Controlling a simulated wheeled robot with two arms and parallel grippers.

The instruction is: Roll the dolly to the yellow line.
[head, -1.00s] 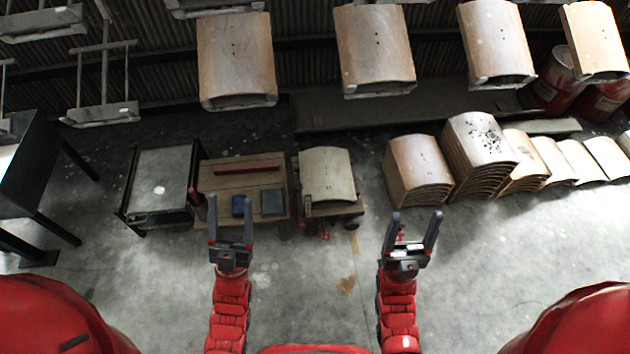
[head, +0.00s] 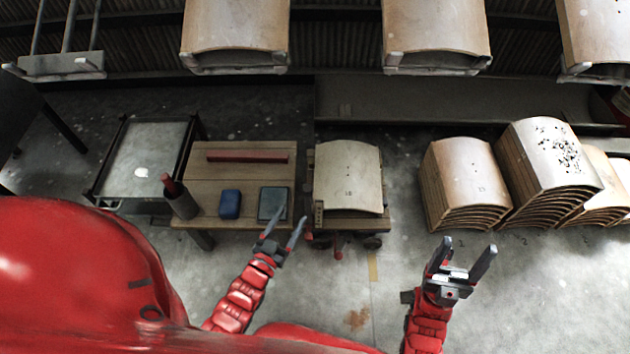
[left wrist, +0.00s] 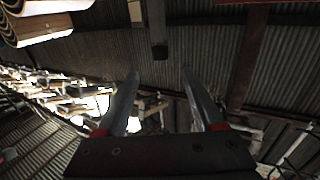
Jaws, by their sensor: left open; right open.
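The dolly (head: 375,226) stands in the middle of the head view, just right of the wooden table. It carries a pale curved panel (head: 348,182), and dark wheels show under its front edge. My left gripper (head: 290,226) is open and empty, in front of the gap between table and dolly as seen from above. My right gripper (head: 466,256) is open and empty, right of the yellow line. The left wrist view shows the left fingers (left wrist: 160,95) apart with nothing between them.
The wooden table (head: 230,165) holds a red bar, a blue box and a dark flat box. A metal cart (head: 148,160) stands left. Stacks of curved panels (head: 465,185) stand right. Panels (head: 437,30) hang above. Front floor is mostly clear.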

